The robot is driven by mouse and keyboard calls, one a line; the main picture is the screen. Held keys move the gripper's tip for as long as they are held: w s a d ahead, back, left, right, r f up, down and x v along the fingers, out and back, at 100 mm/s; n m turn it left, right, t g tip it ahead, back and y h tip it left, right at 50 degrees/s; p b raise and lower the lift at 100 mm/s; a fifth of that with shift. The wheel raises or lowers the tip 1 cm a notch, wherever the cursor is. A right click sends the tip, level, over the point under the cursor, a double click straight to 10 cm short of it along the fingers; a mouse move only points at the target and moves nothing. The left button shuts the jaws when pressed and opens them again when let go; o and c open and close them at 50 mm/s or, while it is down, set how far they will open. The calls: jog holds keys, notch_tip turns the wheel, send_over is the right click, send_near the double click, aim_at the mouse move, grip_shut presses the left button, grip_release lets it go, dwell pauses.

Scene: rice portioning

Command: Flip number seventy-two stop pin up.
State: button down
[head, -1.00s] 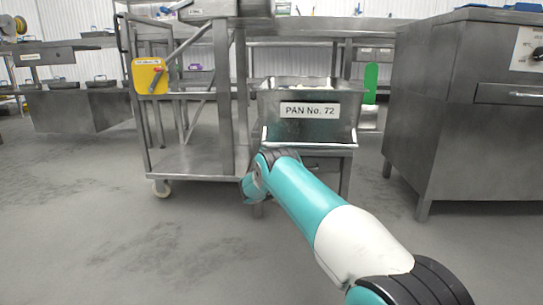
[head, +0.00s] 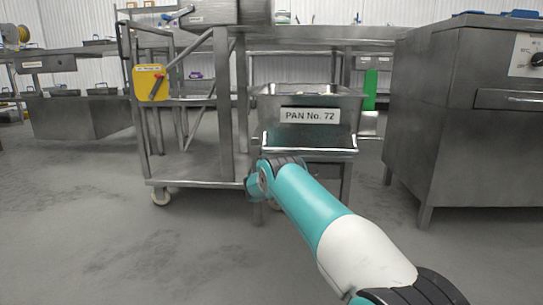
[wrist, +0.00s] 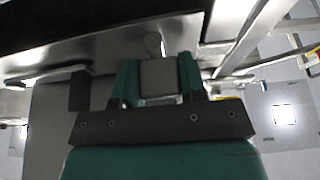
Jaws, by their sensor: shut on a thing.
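The pan (head: 310,139) labelled "PAN No. 72" (head: 310,116) is a steel hopper-like pan on a stand in the middle of the head view. My arm reaches to just below its front left edge; my fingers are hidden there. In the wrist view my gripper (wrist: 158,80) has its two teal fingers closed on a small grey block-like piece (wrist: 158,76).
A steel cart frame (head: 225,110) with a yellow box (head: 149,83) stands close on the left. A large steel cabinet (head: 450,120) stands on the right. A green panel (head: 370,90) is behind the pan's right side. The floor in front is clear.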

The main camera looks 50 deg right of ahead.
notch_tip(320, 180, up, 3)
jog(key=shift+f+p, duration=0.15)
jog(key=shift+p, duration=0.65)
jog(key=c, duration=0.7)
grip_release()
